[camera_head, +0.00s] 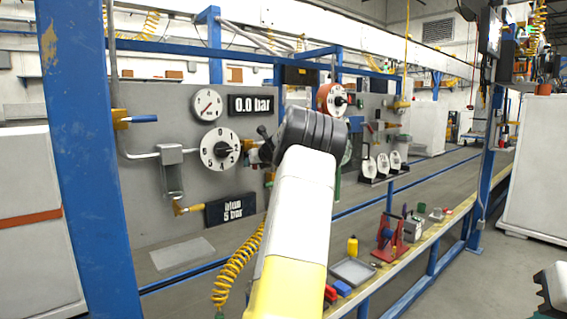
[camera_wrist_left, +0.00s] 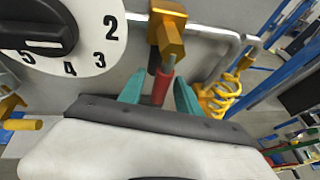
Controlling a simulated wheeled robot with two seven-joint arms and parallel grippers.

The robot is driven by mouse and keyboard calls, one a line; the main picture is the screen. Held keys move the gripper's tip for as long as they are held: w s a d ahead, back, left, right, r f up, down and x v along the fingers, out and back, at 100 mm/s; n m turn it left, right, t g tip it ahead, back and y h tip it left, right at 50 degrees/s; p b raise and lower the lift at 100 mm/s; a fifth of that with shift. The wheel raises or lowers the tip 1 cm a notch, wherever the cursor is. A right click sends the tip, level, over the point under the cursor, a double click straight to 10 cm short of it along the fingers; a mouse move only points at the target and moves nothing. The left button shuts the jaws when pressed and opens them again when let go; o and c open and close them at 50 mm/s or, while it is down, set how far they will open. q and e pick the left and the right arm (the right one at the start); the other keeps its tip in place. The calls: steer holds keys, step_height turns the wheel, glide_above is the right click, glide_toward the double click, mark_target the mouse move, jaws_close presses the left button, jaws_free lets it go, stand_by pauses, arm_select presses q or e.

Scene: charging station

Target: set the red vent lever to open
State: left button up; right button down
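The red vent lever (camera_wrist_left: 163,86) shows in the left wrist view, pointing from a brass valve body (camera_wrist_left: 170,36) toward the camera. My left gripper (camera_wrist_left: 160,95) has its two teal fingers on either side of the lever. Gaps show between the fingers and the lever, so it is around the lever but not shut on it. The finger bases are hidden behind my wrist. In the head view my left arm covers the gripper and the lever.
A grey panel carries a numbered dial (camera_head: 220,149), a gauge (camera_head: 207,104) and a display (camera_head: 251,105) reading 0.0 bar. A silver pipe (camera_wrist_left: 215,35) and yellow coiled hose (camera_wrist_left: 222,92) are close right of the lever. A tray (camera_head: 353,270) and red stand (camera_head: 390,238) occupy the bench.

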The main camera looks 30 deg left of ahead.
arm_select(q)
steer(key=shift+r, duration=0.1)
steer(key=shift+s+d+r, duration=0.15)
steer(key=shift+d+r, duration=0.05)
steer(key=shift+d, duration=0.3)
steer(key=v, duration=0.6)
steer(key=shift+s+d, duration=0.2)
steer(key=shift+s, duration=0.15)
